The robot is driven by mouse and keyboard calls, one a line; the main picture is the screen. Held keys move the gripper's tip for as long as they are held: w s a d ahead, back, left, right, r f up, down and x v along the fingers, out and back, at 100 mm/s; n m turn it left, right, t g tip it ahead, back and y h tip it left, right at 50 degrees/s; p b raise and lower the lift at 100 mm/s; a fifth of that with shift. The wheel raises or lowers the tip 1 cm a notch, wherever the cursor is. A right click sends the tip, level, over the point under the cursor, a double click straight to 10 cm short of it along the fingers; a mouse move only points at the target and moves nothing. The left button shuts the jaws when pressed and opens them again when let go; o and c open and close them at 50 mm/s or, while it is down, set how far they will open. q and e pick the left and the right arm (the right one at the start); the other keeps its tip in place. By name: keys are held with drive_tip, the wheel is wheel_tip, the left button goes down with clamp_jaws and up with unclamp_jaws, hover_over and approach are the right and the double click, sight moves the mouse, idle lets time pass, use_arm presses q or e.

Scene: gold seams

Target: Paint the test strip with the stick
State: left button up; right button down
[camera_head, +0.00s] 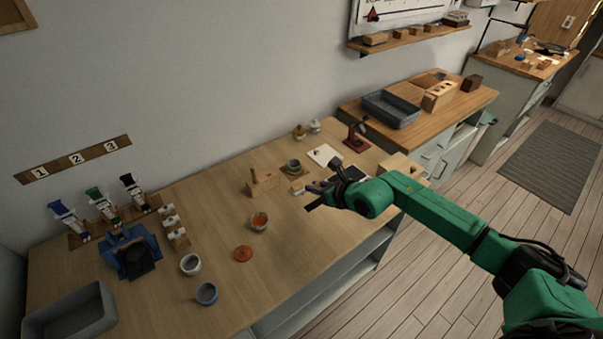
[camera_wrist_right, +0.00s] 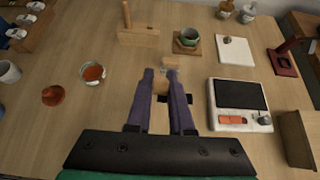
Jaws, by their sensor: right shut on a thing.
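My right gripper (camera_head: 315,197) is low over the middle of the table. In the right wrist view its two dark fingers (camera_wrist_right: 162,76) are shut on a small pale wooden piece (camera_wrist_right: 160,87), mostly hidden between them; I cannot tell its full shape. A small pale block (camera_wrist_right: 170,62) lies just beyond the fingertips. A thin upright wooden stick (camera_wrist_right: 126,14) stands at the wooden block (camera_wrist_right: 138,37), up and left of the gripper. A cup with orange-red contents (camera_wrist_right: 93,72) stands to the left. I cannot tell which thing is the test strip. My left gripper is out of view.
A green-and-dark cup (camera_wrist_right: 187,40) and a white tile (camera_wrist_right: 235,51) are beyond the fingers. A white device with a dark screen (camera_wrist_right: 240,95) is close on the right. A red lid (camera_head: 243,254) and two cups (camera_head: 191,264) (camera_head: 206,293) stand left. A grey tray (camera_head: 72,315) is front left.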

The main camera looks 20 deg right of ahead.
drive_tip(key=shift+f, duration=0.2)
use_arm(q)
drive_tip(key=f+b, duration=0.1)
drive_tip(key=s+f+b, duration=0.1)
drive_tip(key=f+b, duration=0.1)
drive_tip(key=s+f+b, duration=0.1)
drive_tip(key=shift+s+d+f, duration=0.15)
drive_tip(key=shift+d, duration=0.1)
use_arm(e)
drive_tip(key=f, duration=0.1)
drive_tip(key=s+f, duration=0.1)
drive_tip(key=f, duration=0.3)
drive_tip(key=shift+s+d, duration=0.15)
drive_tip(key=shift+d, duration=0.15)
use_arm(q)
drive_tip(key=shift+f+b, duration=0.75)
drive_tip(key=shift+b, duration=0.25)
use_arm(e)
drive_tip(key=shift+f, duration=0.8)
